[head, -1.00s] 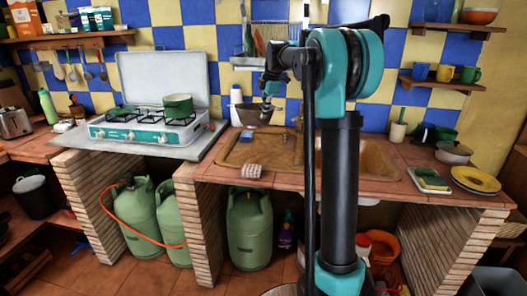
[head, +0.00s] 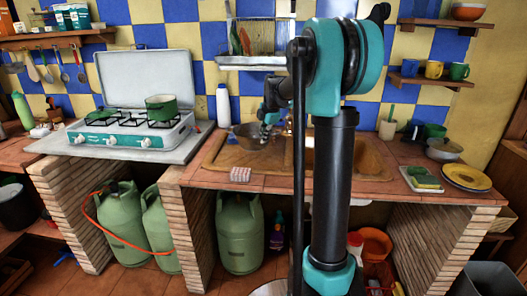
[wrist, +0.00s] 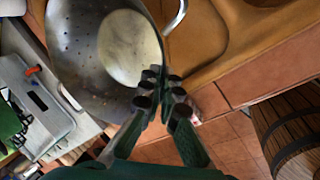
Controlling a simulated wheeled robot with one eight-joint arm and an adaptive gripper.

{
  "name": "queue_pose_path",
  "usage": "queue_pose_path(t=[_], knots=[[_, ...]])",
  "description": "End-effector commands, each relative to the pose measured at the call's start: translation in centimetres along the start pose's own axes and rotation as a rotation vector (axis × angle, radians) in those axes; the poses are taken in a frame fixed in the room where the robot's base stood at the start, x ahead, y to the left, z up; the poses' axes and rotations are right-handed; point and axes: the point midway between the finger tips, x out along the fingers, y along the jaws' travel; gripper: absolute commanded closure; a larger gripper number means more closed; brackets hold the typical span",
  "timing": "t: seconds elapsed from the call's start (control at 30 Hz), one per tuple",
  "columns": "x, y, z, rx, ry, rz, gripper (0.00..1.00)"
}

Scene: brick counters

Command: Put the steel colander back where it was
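The steel colander (head: 250,139) is a grey perforated bowl at the back left of the brown sink (head: 216,152), in front of a white bottle. In the wrist view, the colander (wrist: 85,50) fills the upper left, with a pale round patch in its bottom. My gripper (head: 265,133) is at the colander's right side in the head view. In the wrist view, my gripper (wrist: 162,88) has its fingers close together, pinching the colander's rim. I cannot tell whether the colander's base touches the surface below.
A gas stove (head: 135,127) with a green pot (head: 166,107) stands left. A checked block (head: 241,174) lies on the front counter. A dish rack (head: 252,61) hangs above the colander. A lidded pot (head: 442,149) and yellow plates (head: 466,177) occupy the right counter.

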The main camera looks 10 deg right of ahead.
Motion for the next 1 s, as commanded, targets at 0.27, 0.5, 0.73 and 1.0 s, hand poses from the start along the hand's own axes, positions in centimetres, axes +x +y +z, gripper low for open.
queue_pose_path(t=[0.27,0.5,0.73,1.0], knots=[[2.4,-0.9,0.0,0.0,0.0,0.0,1.0],[5.1,-1.8,0.0,0.0,0.0,0.0,1.0],[5.8,-2.2,0.0,0.0,0.0,0.0,1.0],[5.8,-2.2,0.0,0.0,0.0,-0.001,0.74]])
